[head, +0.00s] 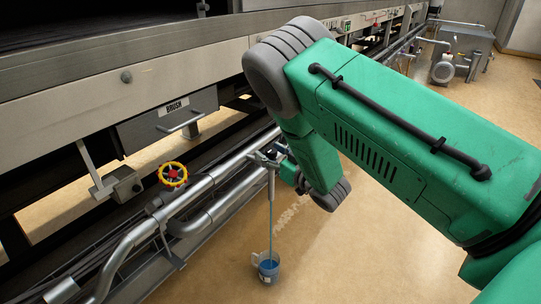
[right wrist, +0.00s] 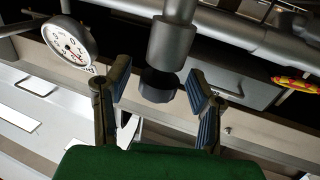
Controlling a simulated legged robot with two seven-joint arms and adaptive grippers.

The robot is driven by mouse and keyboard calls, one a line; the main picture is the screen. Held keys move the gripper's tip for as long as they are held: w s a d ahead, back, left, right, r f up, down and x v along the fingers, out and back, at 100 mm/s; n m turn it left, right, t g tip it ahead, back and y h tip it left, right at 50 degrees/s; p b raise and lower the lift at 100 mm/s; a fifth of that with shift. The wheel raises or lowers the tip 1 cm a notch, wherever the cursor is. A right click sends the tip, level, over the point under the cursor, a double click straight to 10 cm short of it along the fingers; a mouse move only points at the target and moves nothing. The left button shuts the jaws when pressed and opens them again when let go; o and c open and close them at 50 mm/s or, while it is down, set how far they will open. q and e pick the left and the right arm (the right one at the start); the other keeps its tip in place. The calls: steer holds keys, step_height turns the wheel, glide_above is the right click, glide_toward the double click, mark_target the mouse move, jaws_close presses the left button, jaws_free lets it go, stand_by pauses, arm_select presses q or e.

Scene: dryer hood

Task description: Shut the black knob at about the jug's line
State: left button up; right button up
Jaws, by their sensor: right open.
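The black knob (right wrist: 160,84) sits on the end of a grey metal fitting in the right wrist view. My right gripper (right wrist: 158,72) is open, with one finger on each side of the knob and gaps visible between. In the head view my green right arm hides most of this gripper beside the pipe fitting (head: 268,158). A thin blue stream falls from that fitting into the jug (head: 267,270), a small pale jug with blue liquid on the floor. The left gripper is not in view.
A yellow handwheel with a red centre (head: 173,174) stands left on the pipes (head: 205,185). A round gauge (right wrist: 68,42) is near the left finger in the wrist view. A grey box marked BRUSH (head: 170,118) is behind the pipes.

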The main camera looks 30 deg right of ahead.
steer(key=shift+a+r, duration=0.1)
steer(key=c, duration=0.5)
jaws_close()
steer(key=shift+d, duration=0.3)
